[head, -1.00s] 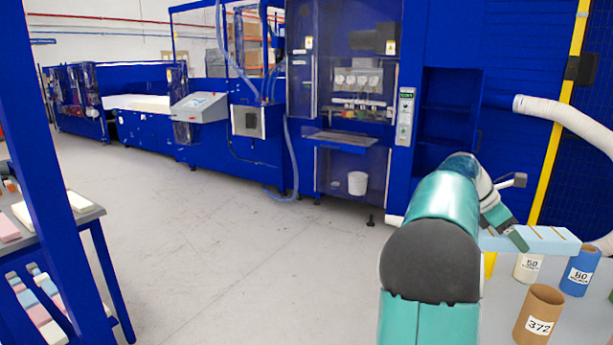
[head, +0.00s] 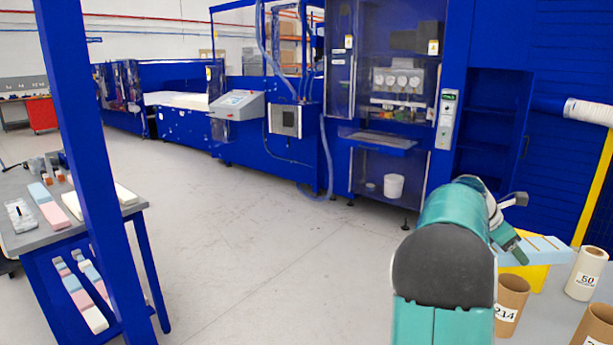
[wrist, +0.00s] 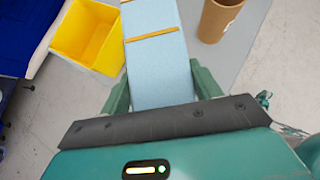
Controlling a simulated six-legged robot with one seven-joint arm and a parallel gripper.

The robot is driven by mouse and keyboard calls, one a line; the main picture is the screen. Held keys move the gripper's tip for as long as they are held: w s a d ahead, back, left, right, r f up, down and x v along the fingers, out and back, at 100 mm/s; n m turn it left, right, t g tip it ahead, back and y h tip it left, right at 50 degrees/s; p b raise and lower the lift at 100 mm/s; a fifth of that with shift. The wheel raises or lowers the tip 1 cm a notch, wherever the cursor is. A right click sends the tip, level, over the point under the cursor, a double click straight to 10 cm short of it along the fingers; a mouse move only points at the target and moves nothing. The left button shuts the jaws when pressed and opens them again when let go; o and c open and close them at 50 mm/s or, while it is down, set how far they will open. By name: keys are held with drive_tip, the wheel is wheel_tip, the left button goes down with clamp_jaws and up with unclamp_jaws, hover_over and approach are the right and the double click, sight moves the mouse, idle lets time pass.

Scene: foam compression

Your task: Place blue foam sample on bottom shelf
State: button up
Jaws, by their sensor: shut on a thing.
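The blue foam sample (head: 542,247) is a long light-blue block with thin tan strips across it. My gripper (head: 519,249) is shut on it at the right of the head view. In the wrist view the foam (wrist: 157,72) runs up and out at the top edge, between my gripper's fingers (wrist: 162,92). At the left of the head view stands a blue-framed table with a grey top (head: 60,232). Below the top, its lower shelf (head: 62,318) holds rows of pink, white and blue samples.
A yellow bin (head: 530,279) is below the foam, also in the wrist view (wrist: 72,42). Cardboard tubes (head: 510,300) and a white tube (head: 586,272) stand at the right. A blue post (head: 85,150) rises before the table. The middle floor is open.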

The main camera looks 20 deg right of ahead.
drive_tip(key=w+a+f+n+t, duration=0.35)
drive_tip(key=w+a+f, duration=0.25)
drive_tip(key=w+a, duration=0.3)
drive_tip(key=w+a+f+n+t+y, duration=0.1)
drive_tip(key=w+a+f+n+t, duration=0.2)
drive_tip(key=w+a+f+n, duration=0.35)
drive_tip(key=w+a+f+n+t, duration=0.3)
drive_tip(key=w+a+f, duration=0.4)
drive_tip(key=w+a, duration=0.45)
drive_tip(key=a+f+n+t+y, duration=0.2)
drive_tip(key=a+f+n+y, duration=0.25)
drive_tip(key=a, duration=1.05)
drive_tip(key=a+f+n+t+y, duration=0.1)
drive_tip(key=a+f+n+y, duration=0.35)
drive_tip(key=a, duration=1.05)
drive_tip(key=s+f+n+h, duration=0.1)
drive_tip(key=s+f, duration=0.4)
drive_tip(key=f, duration=0.2)
drive_tip(key=shift+s+a+f+h, duration=0.15)
drive_tip(key=shift+s+a+h, duration=0.15)
drive_tip(key=shift+s+h, duration=0.1)
drive_tip(key=shift+a, duration=0.1)
